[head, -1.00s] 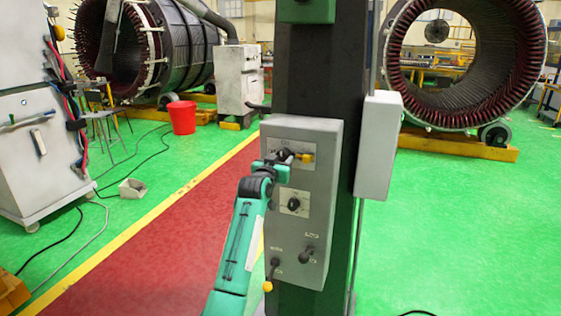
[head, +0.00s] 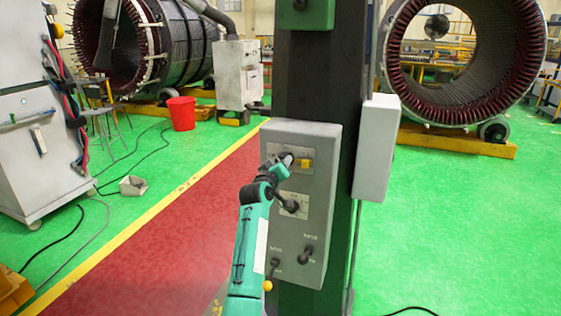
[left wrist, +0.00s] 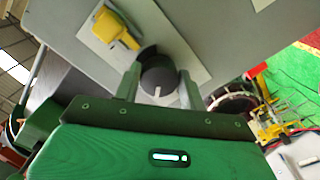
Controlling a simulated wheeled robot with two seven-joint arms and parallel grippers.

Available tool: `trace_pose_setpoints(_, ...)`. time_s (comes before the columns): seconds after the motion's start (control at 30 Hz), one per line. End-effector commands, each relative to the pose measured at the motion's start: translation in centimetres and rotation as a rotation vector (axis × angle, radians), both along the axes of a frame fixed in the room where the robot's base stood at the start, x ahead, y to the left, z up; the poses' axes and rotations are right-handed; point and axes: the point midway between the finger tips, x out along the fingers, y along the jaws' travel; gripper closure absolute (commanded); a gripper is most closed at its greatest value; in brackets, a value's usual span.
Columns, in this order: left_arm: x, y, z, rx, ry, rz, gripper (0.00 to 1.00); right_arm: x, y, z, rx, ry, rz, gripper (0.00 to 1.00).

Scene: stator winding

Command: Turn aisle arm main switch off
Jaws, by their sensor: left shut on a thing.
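A grey control box (head: 318,225) is mounted on a dark column. Its top plate carries a black rotary knob (left wrist: 158,73) with a white mark, and a yellow piece (head: 306,163) beside it. The yellow piece also shows in the left wrist view (left wrist: 116,28). My left gripper (head: 281,162) is at this top plate, and in the left wrist view its two fingers stand on either side of the knob, shut on it. In the head view the gripper largely hides the knob. My right gripper is in neither view.
A second black knob (head: 291,206) sits lower on the box, with two small toggle levers (head: 307,251) below. A grey box (head: 377,148) hangs on the column's right side. The green floor (head: 460,230) at right is mostly clear.

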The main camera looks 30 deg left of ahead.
Motion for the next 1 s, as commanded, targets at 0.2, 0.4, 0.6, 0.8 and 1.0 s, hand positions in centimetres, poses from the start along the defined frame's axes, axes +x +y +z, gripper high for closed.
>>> trace_pose_setpoints(0.2,0.0,-0.1,0.4,-0.204,-0.050,0.001,0.81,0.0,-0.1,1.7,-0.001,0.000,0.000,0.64)
trace_pose_setpoints(0.4,0.0,-0.2,0.5,-0.387,-0.092,0.001,0.81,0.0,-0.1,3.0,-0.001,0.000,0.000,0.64)
trace_pose_setpoints(0.6,0.1,-0.2,0.5,-0.563,-0.135,0.001,0.81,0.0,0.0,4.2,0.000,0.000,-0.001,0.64)
trace_pose_setpoints(0.8,0.1,-0.1,0.5,-0.711,-0.170,0.001,0.81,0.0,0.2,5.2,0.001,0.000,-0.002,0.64)
trace_pose_setpoints(1.0,0.1,-0.2,0.5,-0.813,-0.196,0.001,0.81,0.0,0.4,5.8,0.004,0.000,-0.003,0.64)
